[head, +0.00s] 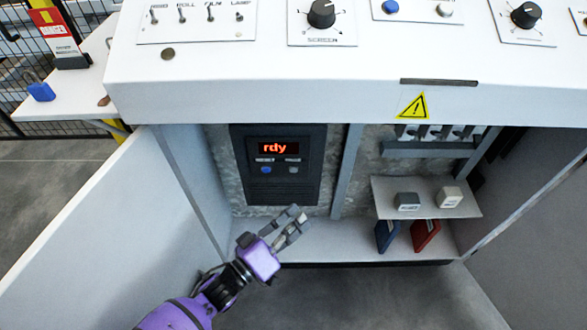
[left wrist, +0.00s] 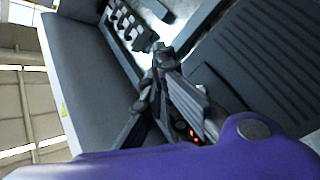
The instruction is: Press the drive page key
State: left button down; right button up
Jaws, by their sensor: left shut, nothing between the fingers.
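The drive (head: 278,190) is a dark panel inside the open cabinet, and its lit red display (head: 275,148) reads "rdy". Below the display are two small keys, a blue one (head: 266,170) on the left and a grey one (head: 293,170) on the right. Their labels are too small to read, so I cannot tell which is the page key. My left gripper (head: 300,216) is shut and empty, below and in front of the drive, apart from the keys. In the left wrist view its fingers (left wrist: 158,75) partly hide the red display (left wrist: 194,134). My right gripper is not in view.
The white console (head: 300,85) with switches and knobs overhangs the cabinet. An open door (head: 100,240) stands at the left. A small shelf (head: 425,184) at the right holds two blocks, with a blue (head: 387,236) and a red item (head: 426,235) below it.

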aim_at(294, 170)
pick_arm(q)
jog(key=shift+r, duration=0.1)
jog(key=shift+w, duration=0.1)
jog(key=w+b, duration=0.3)
jog(key=w, duration=0.5)
jog(key=shift+w+b, duration=0.3)
jog(key=shift+w, duration=0.1)
dwell(0.6)
dwell(0.6)
jog(key=shift+w, duration=0.1)
